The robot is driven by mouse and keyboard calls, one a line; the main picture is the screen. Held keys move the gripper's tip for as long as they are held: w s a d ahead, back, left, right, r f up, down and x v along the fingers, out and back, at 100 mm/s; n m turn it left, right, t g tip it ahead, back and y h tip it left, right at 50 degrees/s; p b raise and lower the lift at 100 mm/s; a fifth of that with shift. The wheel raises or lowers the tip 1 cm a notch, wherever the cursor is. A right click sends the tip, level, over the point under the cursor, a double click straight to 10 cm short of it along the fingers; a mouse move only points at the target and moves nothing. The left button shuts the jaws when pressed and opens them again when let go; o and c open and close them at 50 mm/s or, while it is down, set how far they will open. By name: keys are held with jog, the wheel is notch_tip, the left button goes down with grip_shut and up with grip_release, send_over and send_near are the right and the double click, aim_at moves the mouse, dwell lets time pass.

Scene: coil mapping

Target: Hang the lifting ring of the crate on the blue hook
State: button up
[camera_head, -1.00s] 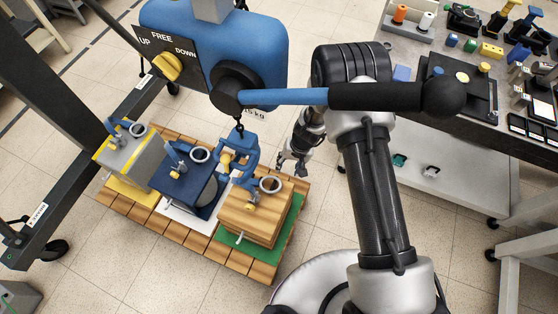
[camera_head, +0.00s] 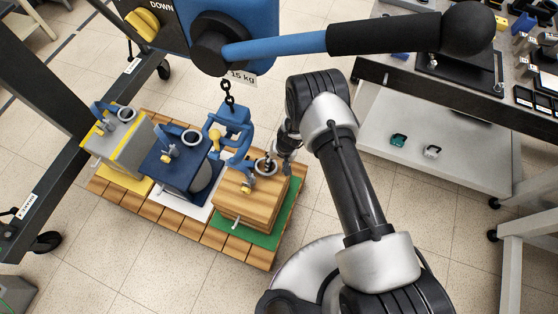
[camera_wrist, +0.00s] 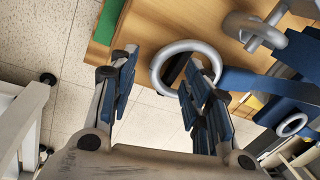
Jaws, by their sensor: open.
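The wooden crate (camera_head: 248,205) stands on a green mat at the right end of a pallet. Its grey lifting ring (camera_head: 266,163) is on top and shows large in the wrist view (camera_wrist: 157,78). The blue hook (camera_head: 233,137) hangs on a chain from the hoist, just left of the ring and above the crates. My gripper (camera_wrist: 158,72) is open, with its fingers at the ring. In the wrist view the ring's left rim lies between the fingers, and the right finger overlaps the ring's opening. I cannot tell whether it passes through. The head view partly hides the fingertips.
A blue crate (camera_head: 180,180) and a grey-yellow crate (camera_head: 118,143) with similar rings share the pallet (camera_head: 150,215). The hoist's blue body and black-gripped lever (camera_head: 390,35) reach over the scene. A bench with parts (camera_head: 450,90) stands at right. Floor in front is clear.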

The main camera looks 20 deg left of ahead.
jog(key=shift+a+f, duration=0.1)
jog(key=shift+f, duration=0.35)
grip_shut()
dwell(0.4)
jog(key=shift+r, duration=0.1)
jog(key=shift+r+p, duration=1.75)
jog(key=shift+r, duration=1.3)
